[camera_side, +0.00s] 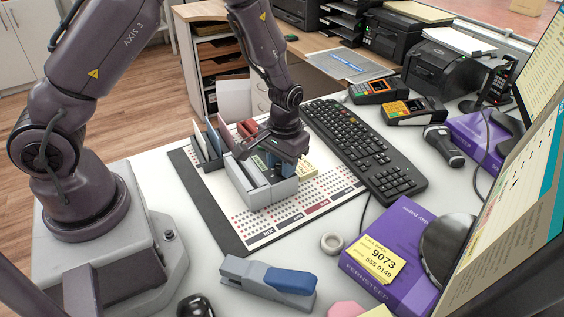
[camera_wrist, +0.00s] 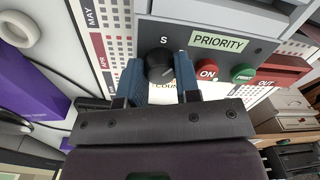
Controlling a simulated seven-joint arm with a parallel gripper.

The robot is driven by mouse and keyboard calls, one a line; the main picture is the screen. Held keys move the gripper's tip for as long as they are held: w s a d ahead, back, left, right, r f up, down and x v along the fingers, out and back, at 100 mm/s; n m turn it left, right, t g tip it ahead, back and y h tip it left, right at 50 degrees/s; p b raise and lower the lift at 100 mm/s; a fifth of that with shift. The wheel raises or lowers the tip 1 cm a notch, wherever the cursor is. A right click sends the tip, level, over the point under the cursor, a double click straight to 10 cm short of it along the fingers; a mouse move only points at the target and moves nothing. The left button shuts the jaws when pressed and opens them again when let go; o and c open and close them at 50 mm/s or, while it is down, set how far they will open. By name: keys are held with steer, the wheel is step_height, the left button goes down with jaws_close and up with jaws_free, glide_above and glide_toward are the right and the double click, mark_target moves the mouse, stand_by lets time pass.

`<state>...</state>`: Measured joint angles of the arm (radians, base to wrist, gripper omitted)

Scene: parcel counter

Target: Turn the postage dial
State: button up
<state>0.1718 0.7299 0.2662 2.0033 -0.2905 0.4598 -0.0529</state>
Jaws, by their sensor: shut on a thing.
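The postage dial (camera_wrist: 160,64) is a black round knob with a pale pointer line, on the dark grey panel (camera_wrist: 215,58) of the postage machine. The letter "S" is printed beside it. My gripper (camera_wrist: 160,78) has its two blue fingers on either side of the dial, shut on it. In the side view my gripper (camera_side: 272,163) is down at the light grey machine (camera_side: 268,194), and the arm hides the dial there. A label under the dial is partly hidden by my gripper.
A "PRIORITY" label (camera_wrist: 218,40), a red "ON" button (camera_wrist: 207,70) and a green button (camera_wrist: 243,73) are close beside the dial. A black keyboard (camera_side: 365,150) lies to the right. A blue-grey stapler (camera_side: 268,282) and a white tape roll (camera_side: 332,243) lie in front.

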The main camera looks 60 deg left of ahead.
steer(key=n, duration=0.7)
steer(key=shift+w, duration=0.1)
stand_by(0.5)
steer(key=o, duration=0.9)
steer(key=r, duration=1.3)
steer(key=shift+w+d, duration=0.15)
steer(key=shift+w, duration=0.05)
